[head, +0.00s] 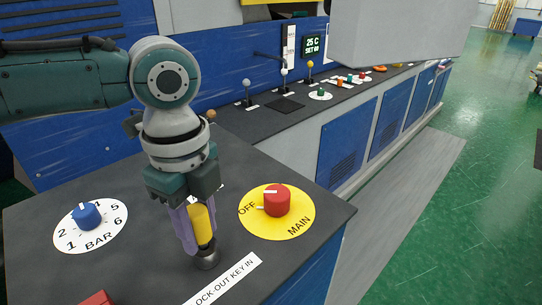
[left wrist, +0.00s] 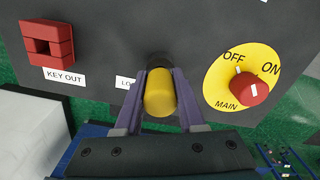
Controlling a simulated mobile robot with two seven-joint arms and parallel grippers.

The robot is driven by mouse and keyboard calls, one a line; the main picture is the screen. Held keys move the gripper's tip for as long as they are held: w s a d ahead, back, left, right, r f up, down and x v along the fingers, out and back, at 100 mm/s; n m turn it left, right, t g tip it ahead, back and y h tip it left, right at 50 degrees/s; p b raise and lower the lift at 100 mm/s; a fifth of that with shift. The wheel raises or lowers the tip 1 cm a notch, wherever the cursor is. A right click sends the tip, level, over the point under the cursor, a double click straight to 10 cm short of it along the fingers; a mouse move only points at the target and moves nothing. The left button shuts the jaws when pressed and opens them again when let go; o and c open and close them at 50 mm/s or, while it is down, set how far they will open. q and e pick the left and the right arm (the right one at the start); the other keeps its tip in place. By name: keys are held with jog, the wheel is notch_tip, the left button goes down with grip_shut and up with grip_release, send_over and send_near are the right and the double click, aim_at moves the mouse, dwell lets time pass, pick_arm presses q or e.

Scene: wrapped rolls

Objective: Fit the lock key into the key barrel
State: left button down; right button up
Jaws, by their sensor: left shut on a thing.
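The lock key has a yellow grip (head: 202,224) and is upright between the purple fingers of my left gripper (head: 198,240), which is shut on it. The key barrel (head: 207,260) is a small dark round socket on the black console top, directly under the fingertips. In the left wrist view the yellow key (left wrist: 160,93) sits between the fingers, and the dark barrel (left wrist: 158,61) shows just beyond its end. The key's lower end is hidden, so I cannot tell whether it is inside the barrel. My right gripper is not in view.
A red MAIN knob (head: 277,200) on a yellow disc stands close right of the gripper. A blue BAR knob (head: 87,215) is at the left. A red KEY OUT block (left wrist: 47,42) shows in the wrist view. Small levers (head: 284,73) stand along the back console.

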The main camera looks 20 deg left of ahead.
pick_arm(q)
jog(key=shift+f, duration=0.1)
jog(key=shift+c, duration=2.1)
grip_release()
